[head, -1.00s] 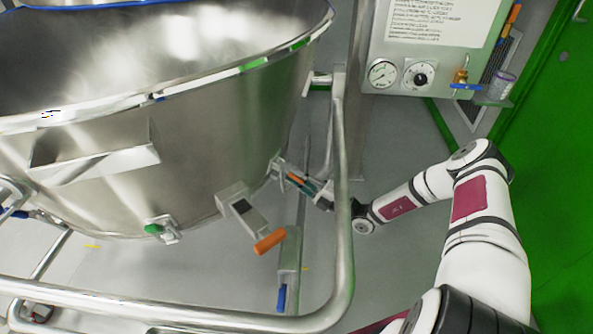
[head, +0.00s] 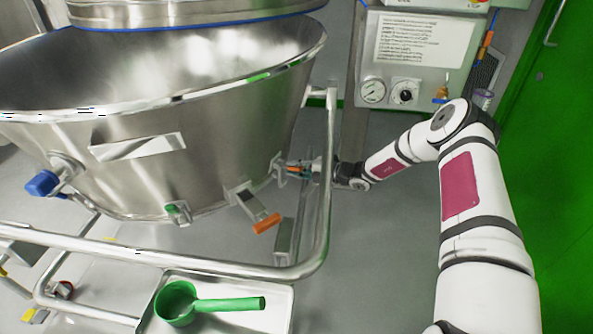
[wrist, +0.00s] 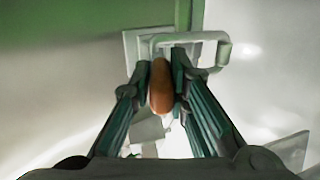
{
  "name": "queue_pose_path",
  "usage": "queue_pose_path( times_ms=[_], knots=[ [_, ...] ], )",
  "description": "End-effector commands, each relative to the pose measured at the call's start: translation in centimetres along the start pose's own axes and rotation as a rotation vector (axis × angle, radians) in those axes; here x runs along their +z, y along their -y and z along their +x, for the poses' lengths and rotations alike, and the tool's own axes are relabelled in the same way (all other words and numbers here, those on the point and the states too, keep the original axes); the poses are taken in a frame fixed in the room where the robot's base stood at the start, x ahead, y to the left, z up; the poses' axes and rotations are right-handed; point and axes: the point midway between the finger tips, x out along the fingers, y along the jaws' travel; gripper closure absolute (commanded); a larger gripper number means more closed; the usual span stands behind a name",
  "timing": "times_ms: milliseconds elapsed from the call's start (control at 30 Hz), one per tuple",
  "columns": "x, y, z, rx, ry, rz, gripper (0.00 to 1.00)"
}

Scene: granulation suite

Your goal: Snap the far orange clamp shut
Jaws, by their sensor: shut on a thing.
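The far orange clamp sits low on the right side of the steel bowl (head: 215,130). Its orange handle (wrist: 161,87) shows between the two fingers in the wrist view, with the clamp's pale metal loop (wrist: 215,40) just beyond. My gripper (head: 292,170) is shut on this handle; in the wrist view the fingers (wrist: 161,80) press on both its sides. In the head view my fingers hide most of the handle. A nearer clamp with an orange handle (head: 266,223) sticks out from the bowl, to the left of my gripper.
A steel rail (head: 329,190) runs upright beside my gripper and bends along the front. A green scoop (head: 178,303) lies in a tray (head: 282,308). A gauge panel (head: 420,60) stands behind.

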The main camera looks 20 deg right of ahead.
Motion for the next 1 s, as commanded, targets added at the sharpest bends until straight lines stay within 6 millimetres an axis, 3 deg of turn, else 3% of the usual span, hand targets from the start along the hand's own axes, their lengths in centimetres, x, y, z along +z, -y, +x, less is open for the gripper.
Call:
queue_pose_path(
  times_ms=[400,433,467,800,1000],
  knots=[
    [0.1,-0.3,0.1,-0.002,0.000,0.000,1.00],
    [0.1,-0.3,0.1,-0.002,0.000,0.000,0.80],
    [0.1,-0.3,0.1,-0.002,0.000,0.000,0.77],
    [0.1,-0.1,-0.2,-0.005,-0.001,0.000,0.77],
    [0.2,-0.1,-2.6,-0.006,0.002,0.000,0.77]
  ],
)
